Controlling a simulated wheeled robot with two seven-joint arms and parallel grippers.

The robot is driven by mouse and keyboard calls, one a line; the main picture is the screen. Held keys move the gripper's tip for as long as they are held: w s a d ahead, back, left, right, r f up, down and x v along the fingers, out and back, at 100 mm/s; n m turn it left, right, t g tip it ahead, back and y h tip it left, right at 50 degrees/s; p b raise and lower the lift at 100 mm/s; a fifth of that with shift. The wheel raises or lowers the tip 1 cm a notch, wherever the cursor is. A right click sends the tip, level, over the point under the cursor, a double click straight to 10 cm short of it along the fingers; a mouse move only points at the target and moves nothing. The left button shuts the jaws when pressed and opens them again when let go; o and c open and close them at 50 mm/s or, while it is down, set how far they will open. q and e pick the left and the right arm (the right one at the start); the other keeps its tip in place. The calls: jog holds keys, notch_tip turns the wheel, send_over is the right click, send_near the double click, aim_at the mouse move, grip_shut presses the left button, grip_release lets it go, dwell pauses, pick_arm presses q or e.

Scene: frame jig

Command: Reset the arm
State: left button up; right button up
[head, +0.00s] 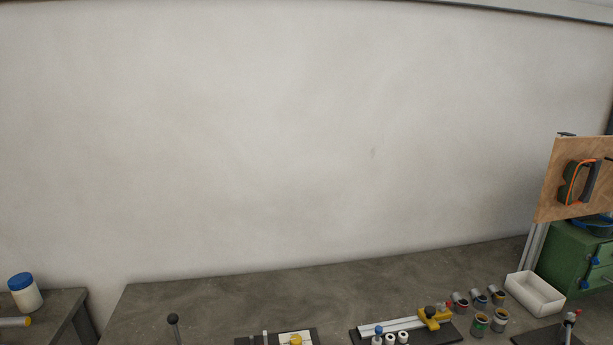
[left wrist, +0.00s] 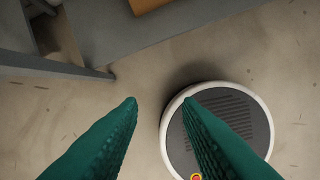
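My left gripper (left wrist: 160,103) shows in the left wrist view as two green textured fingers with a wide gap between them. It is open, and nothing is between the fingertips. It points down at the floor, with a round base with a dark grey top and white rim (left wrist: 166,135) beneath, partly covered by the right-hand finger. Neither gripper shows in the head view. My right gripper is not in any frame.
The grey workbench (head: 220,300) carries a jig with a yellow clamp (head: 433,318), several small cans (head: 480,323) and a white tray (head: 536,292). A green cabinet (head: 565,262) stands at the right. A side table (head: 55,310) at the left holds a blue-lidded jar (head: 25,292).

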pick_arm(q)
jog(key=s+a+f+g+b, duration=0.1)
jog(key=s+a+f, duration=0.2)
jog(key=s+f, duration=1.4)
notch_tip(320, 180, down, 2)
jog(key=shift+f, duration=0.1)
